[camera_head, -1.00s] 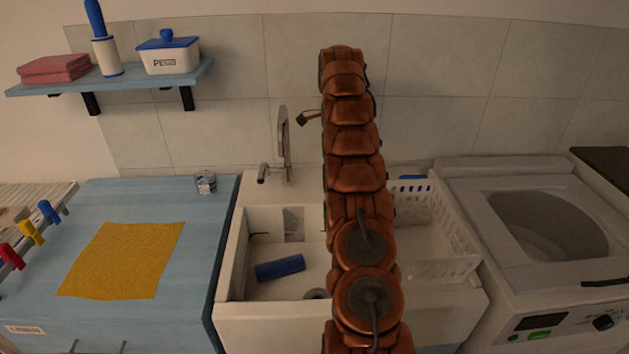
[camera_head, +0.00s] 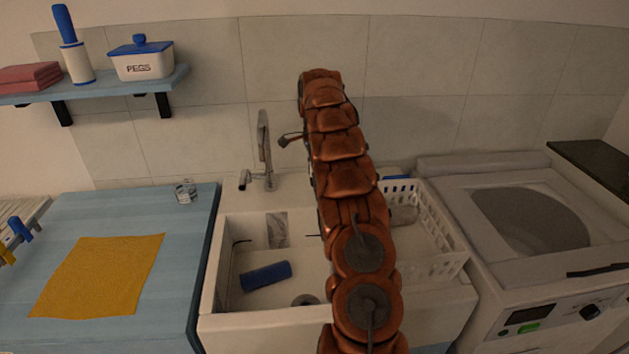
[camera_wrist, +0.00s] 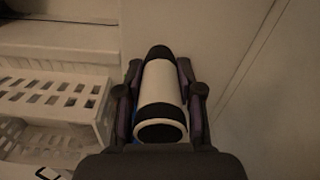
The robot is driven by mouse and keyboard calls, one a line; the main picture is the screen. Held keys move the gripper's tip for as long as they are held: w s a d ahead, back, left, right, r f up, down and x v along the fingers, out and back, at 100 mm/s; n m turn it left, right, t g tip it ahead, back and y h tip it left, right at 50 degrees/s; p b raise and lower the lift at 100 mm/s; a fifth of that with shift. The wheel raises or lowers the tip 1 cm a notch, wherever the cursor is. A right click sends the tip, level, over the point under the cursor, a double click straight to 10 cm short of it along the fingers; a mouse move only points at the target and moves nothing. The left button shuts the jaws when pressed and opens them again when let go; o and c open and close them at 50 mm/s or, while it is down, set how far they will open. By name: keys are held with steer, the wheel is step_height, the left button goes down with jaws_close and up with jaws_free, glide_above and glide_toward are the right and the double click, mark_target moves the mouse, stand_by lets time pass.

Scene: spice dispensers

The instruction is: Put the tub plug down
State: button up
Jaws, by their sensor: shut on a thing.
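In the wrist view my gripper (camera_wrist: 159,74) is shut on a pale cylinder with a dark far end and a dark band near its close end, which I take to be the tub plug (camera_wrist: 160,90). One finger is on each side of it. It is held above a pale surface, near the white slatted basket. In the head view my arm rises in front of the sink, and the gripper and the held plug are not clearly visible there. The white sink (camera_head: 270,318) stands behind my arm, with a round grey drain-like ring (camera_head: 305,300) on its floor.
A blue cylinder (camera_head: 265,276) lies in the sink. The tap (camera_head: 264,150) stands behind it. The white basket (camera_head: 445,268) is at the sink's right, beside the washing machine (camera_head: 530,265). The blue counter (camera_head: 185,230) at left bears a yellow cloth (camera_head: 97,275) and a small jar (camera_head: 186,191).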

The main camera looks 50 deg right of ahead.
steer(key=shift+f+p, duration=0.45)
steer(key=shift+f, duration=1.4)
steer(key=shift+f, duration=0.1)
steer(key=o, duration=1.1)
steer(key=shift+c, duration=0.2)
steer(key=shift+r+b, duration=0.85)
steer(key=shift+r, duration=2.7)
step_height(320, 180, up, 3)
steer(key=shift+w+f+p, duration=0.1)
steer(key=shift+f+p, duration=0.05)
steer(key=shift+p, duration=0.8)
steer(key=shift+r+p, duration=1.2)
steer(key=shift+r, duration=0.05)
